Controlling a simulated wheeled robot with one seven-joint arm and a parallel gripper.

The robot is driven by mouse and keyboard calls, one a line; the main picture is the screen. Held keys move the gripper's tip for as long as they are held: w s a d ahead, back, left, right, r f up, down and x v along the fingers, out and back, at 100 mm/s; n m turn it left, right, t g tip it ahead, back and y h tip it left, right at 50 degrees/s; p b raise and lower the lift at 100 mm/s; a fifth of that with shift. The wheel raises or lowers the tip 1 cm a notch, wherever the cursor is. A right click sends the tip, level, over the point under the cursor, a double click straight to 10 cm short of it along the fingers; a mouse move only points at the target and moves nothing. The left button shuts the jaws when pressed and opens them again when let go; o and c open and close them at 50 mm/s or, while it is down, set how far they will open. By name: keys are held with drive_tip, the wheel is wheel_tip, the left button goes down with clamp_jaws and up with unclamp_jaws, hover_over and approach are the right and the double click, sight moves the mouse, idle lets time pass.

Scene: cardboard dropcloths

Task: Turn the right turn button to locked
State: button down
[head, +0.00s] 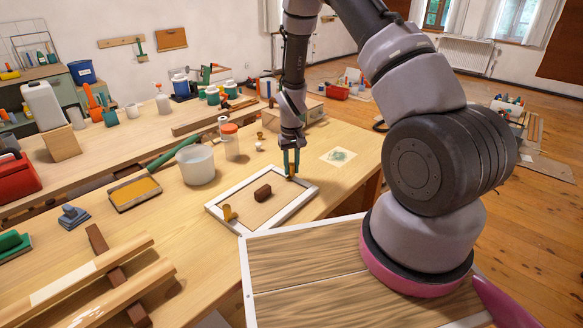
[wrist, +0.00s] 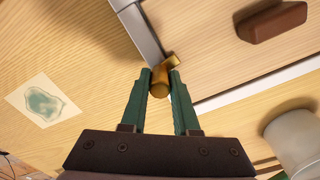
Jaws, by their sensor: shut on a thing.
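The right turn button (head: 292,177) is a small brass-coloured piece at the right end of a white frame (head: 294,206). In the wrist view the turn button (wrist: 161,84) has a rounded knob between my fingertips, with a short tab pointing up and right by the frame corner. My gripper (head: 291,163), with green fingers, points down and is shut on it; the wrist view also shows my gripper (wrist: 160,76). The left turn button (head: 229,212) stands on the near left part of the frame. I cannot tell whether the right one is locked.
A dark brown block (head: 262,193) lies on the panel inside the frame. A white pot (head: 196,165) and a bottle (head: 230,142) stand behind it. A stained paper sheet (head: 339,156) lies flat to the right. Bare bench top surrounds the sheet.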

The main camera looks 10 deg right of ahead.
drive_tip(key=shift+m, duration=1.1)
drive_tip(key=c, duration=0.7)
unclamp_jaws()
drive_tip(key=shift+o, duration=0.2)
drive_tip(key=shift+r, duration=0.1)
wheel_tip(320, 180, up, 11)
drive_tip(key=shift+f, duration=0.2)
drive_tip(key=shift+r, duration=0.1)
